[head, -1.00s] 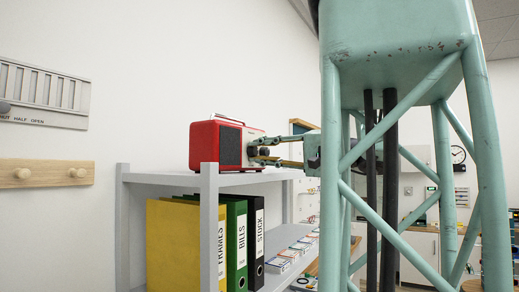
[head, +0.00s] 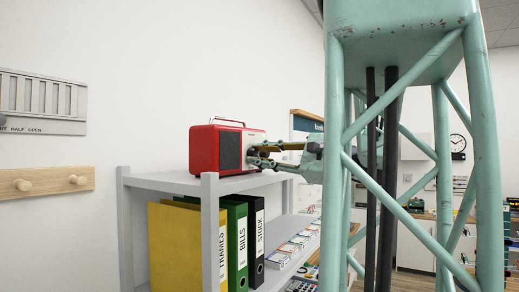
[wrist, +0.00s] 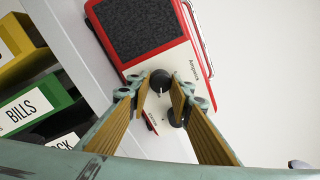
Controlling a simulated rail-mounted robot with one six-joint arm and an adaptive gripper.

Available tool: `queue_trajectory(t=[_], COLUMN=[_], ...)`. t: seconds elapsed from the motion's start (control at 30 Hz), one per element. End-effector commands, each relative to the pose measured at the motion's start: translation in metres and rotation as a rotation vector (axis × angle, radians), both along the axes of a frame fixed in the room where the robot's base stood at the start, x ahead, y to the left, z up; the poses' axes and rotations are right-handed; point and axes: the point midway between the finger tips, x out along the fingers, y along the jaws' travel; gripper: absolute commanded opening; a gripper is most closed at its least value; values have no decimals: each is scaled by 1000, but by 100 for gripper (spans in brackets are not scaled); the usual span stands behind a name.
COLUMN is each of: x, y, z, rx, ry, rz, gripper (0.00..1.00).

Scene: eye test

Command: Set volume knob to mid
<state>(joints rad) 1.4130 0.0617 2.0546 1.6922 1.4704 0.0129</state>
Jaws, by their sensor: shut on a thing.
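The red radio (head: 201,149) stands on top of the grey shelf, with a dark speaker grille (head: 229,148) and a pale front panel. My gripper (head: 258,156) is at that panel. In the wrist view my gripper (wrist: 160,84) has its two fingers on either side of a round dark knob (wrist: 160,78) and is shut on it. A white pointer mark on this knob points toward the bottom of the wrist picture. A second dark knob (wrist: 175,118) sits beside it, partly hidden by a finger. No scale marks around the knobs can be read.
The grey shelf (head: 209,215) holds yellow, green and black binders (head: 238,245) below the radio. Several small boxes (head: 283,256) lie on its lower board. A peg rail (head: 45,181) and a slider panel (head: 45,102) are on the left wall.

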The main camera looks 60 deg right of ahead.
Motion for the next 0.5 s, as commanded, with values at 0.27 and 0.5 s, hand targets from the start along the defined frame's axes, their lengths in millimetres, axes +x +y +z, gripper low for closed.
queue_trajectory(t=[0.27,0.5], x=[0,0], y=[0,1], z=[0,-1], rx=[94,112], ry=[4,3], rz=[1,0], gripper=[9,9])
